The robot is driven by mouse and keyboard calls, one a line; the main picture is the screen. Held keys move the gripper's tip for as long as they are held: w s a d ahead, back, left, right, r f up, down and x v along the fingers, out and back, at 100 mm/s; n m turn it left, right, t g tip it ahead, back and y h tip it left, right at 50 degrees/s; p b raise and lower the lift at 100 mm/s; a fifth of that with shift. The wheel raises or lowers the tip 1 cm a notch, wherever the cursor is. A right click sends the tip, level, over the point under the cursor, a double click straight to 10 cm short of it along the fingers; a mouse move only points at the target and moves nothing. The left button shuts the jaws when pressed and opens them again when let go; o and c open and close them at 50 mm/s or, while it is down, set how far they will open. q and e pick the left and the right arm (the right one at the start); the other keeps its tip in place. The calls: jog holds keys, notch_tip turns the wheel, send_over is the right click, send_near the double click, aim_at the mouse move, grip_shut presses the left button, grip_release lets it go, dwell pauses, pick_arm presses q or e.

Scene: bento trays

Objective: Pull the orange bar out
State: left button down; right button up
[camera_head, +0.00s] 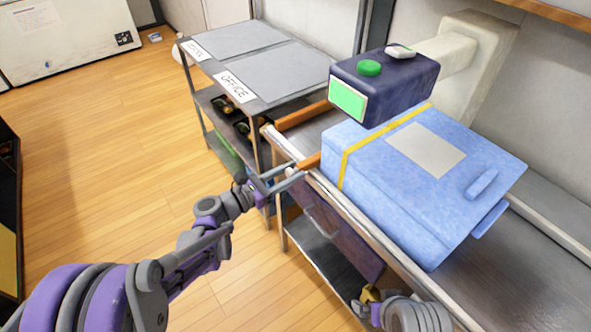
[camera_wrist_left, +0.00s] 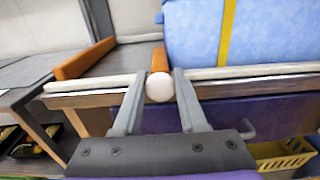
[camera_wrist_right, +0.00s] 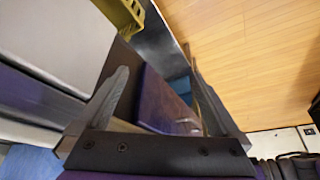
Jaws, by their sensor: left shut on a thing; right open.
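One orange bar (camera_head: 309,162) lies across the rail at the near end of the counter, beside the blue box. In the left wrist view the orange bar (camera_wrist_left: 158,60) has a pale round end (camera_wrist_left: 158,88) that sticks out over the rail. My left gripper (camera_head: 292,180) is shut on that end, with one finger on each side of it. A second orange bar (camera_head: 302,115) lies apart at the counter's far edge, untouched. My right gripper (camera_wrist_right: 158,92) is open and empty, low by the counter's front; in the head view only its wrist shows clearly.
The blue box (camera_head: 385,200) with a yellow strap stands close beside the bar. A dark scanner-like unit (camera_head: 390,85) with a green screen overhangs behind. A grey table (camera_head: 262,68) with an "OFFICE" label adjoins the counter. The wooden floor (camera_head: 110,160) on the left is clear.

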pick_arm(q)
jog(key=v, duration=0.6)
jog(key=shift+s+a, duration=0.15)
jog(key=shift+a, duration=0.05)
jog(key=c, duration=0.9)
grip_release()
jog(key=o, duration=0.4)
jog(key=shift+s+a, duration=0.1)
jog(key=shift+a, duration=0.05)
jog(key=v, duration=1)
jog(key=shift+s+a, duration=0.2)
jog(key=shift+a, duration=0.1)
